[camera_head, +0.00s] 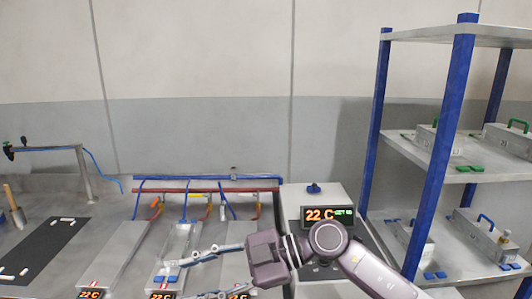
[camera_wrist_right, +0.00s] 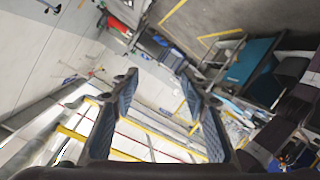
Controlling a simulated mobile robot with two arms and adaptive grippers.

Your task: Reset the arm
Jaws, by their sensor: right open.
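My right arm (camera_head: 375,273) comes in from the lower right in the head view, with a purple-grey forearm and a rounded joint. Its gripper (camera_head: 188,279) points left above the bench stations, and its lower finger runs near the bottom edge of the picture. In the right wrist view the two dark fingers of this gripper (camera_wrist_right: 157,83) stand wide apart with nothing between them. My left gripper is not in view.
Metal stations with "22 C" displays (camera_head: 90,294) line the bench, with a red and blue pipe rail behind. A box with a larger display (camera_head: 328,215) stands behind my arm. A blue-post shelf (camera_head: 440,150) holding metal cases is at the right.

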